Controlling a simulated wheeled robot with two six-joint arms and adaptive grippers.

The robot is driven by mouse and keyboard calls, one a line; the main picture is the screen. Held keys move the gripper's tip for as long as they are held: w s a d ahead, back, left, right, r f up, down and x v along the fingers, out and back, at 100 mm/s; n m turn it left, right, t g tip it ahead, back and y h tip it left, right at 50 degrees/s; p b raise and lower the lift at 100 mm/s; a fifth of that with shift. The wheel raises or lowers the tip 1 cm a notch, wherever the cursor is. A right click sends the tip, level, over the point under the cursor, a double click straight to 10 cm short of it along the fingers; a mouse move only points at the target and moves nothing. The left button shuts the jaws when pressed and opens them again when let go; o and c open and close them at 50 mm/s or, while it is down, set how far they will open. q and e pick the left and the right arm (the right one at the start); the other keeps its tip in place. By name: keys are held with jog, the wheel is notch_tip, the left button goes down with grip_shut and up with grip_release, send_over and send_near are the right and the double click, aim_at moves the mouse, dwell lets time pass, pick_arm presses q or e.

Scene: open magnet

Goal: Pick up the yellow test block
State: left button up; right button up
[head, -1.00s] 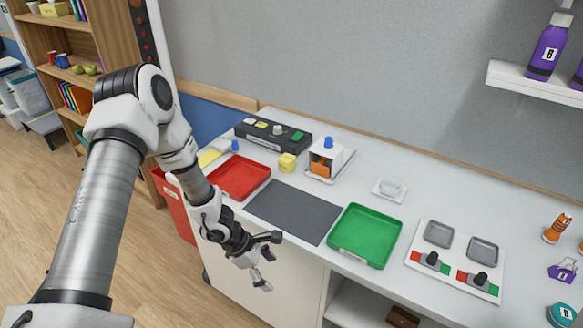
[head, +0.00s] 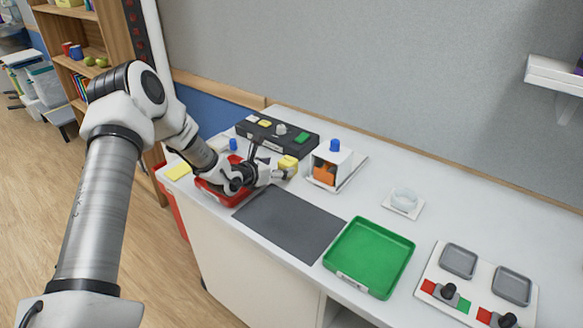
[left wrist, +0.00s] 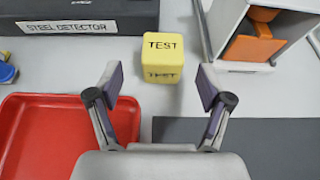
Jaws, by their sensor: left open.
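The yellow test block (head: 288,164) stands on the white table, in front of the black steel detector box. In the left wrist view the block (left wrist: 161,61), marked "TEST", sits ahead of the fingers and in line with the gap between them. My left gripper (head: 272,163) is at the block's near side and partly hides the red tray. The left wrist view shows the two fingers (left wrist: 161,88) spread apart with nothing between them. My right gripper does not show.
The steel detector (head: 277,135) is behind the block, and a white device with an orange part (head: 331,166) stands to its right. A red tray (left wrist: 45,135) and a dark grey mat (head: 290,222) lie nearby. A green tray (head: 369,257) is farther right.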

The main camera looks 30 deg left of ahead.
aim_at(283, 164)
pick_arm(q)
jog(key=p+x, duration=0.1)
jog(key=x, duration=0.4)
jog(key=shift+d, duration=0.15)
jog(key=shift+r, duration=0.1)
jog(key=shift+s+r, duration=0.1)
jog(key=shift+s, duration=0.05)
jog(key=c, duration=1.3)
